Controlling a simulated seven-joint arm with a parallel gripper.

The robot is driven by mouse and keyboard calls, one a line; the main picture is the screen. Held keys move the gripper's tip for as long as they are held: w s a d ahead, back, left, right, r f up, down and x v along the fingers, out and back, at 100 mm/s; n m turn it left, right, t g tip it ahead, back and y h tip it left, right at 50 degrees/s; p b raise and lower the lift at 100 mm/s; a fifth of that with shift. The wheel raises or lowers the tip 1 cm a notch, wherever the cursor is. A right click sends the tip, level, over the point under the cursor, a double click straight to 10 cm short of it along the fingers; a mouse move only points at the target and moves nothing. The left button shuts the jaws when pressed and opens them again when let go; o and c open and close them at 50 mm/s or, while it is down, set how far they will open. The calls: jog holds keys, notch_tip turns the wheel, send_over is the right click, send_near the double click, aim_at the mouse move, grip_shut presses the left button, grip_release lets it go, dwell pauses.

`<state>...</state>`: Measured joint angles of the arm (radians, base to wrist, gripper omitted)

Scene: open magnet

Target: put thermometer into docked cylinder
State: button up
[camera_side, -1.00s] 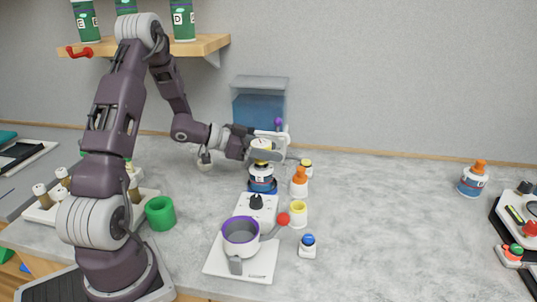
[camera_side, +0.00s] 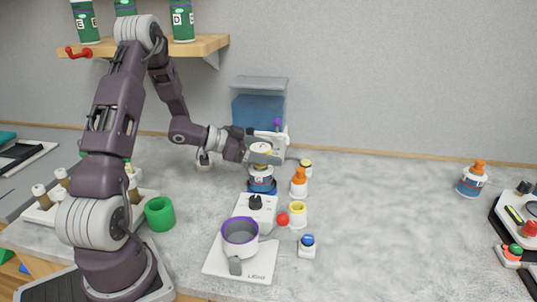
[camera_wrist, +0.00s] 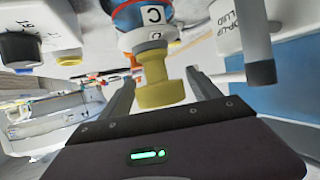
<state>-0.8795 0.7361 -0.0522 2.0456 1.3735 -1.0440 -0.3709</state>
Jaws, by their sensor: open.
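I cannot make out a thermometer for certain in either view. A blue-and-white cylinder marked C (camera_side: 262,184) stands upright on a dark blue base behind the white hotplate; it also shows in the wrist view (camera_wrist: 143,16). A yellow stopper-like piece (camera_wrist: 158,88) points from it towards my gripper. My gripper (camera_side: 265,154) is at the top of this cylinder, partly hiding it. In the wrist view my gripper (camera_wrist: 160,78) is open, with the yellow piece between its fingers; contact cannot be told.
A hotplate (camera_side: 213,268) with a purple-rimmed pot (camera_side: 240,238) stands in front. An orange-topped bottle (camera_side: 299,188), a yellow cup (camera_side: 298,218) and a blue-capped jar (camera_side: 307,250) stand right of it. A blue tank (camera_side: 258,110) is behind.

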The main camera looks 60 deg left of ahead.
jog(key=v, duration=1.1)
jog(key=w+d+r+n+g+y, duration=0.1)
jog(key=w+r+y, duration=0.1)
jog(key=r+y, duration=0.35)
jog(key=w+d+r+n+y, duration=0.2)
jog(key=r+y, duration=0.2)
jog(key=r, duration=0.2)
jog(key=s+d+f+g+h, duration=0.1)
jog(key=s+d+g+h, duration=0.1)
jog(key=s+d, duration=0.8)
jog(key=s+d+f+n+g+h, duration=0.1)
jog(key=s+d+g, duration=0.3)
jog(key=s+d, duration=0.6)
jog(key=shift+s+d+f+h, duration=0.2)
jog(key=shift+s+f+h, duration=0.1)
jog(key=shift+s+h, duration=0.65)
